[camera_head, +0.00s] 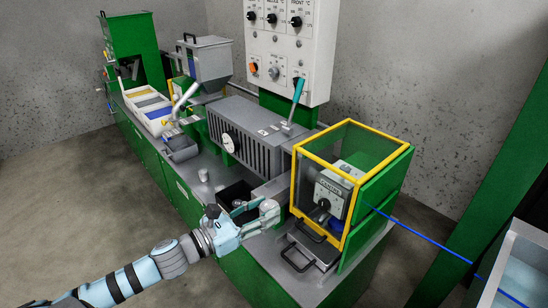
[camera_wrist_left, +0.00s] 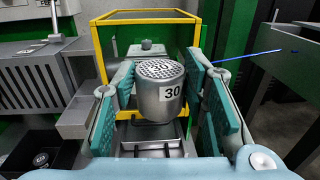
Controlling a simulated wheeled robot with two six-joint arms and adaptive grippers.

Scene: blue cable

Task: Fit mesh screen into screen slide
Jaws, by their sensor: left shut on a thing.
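In the wrist view the mesh screen is upright between the two teal finger pads. In the head view the mesh screen (camera_head: 268,208) is partly hidden by the fingers, left of the yellow-framed guard. I cannot tell for certain which part is the screen slide; a grey block (camera_head: 272,189) sits between the finned barrel and the guard. My right gripper is not in view.
The yellow-framed clear guard (camera_head: 338,165) stands close to the gripper. Dark plates with handles (camera_head: 312,252) lie before it. A black bin (camera_head: 236,194) with round pieces sits left of the gripper. A blue cable (camera_head: 425,238) runs off right. The finned barrel (camera_head: 245,135) stands behind.

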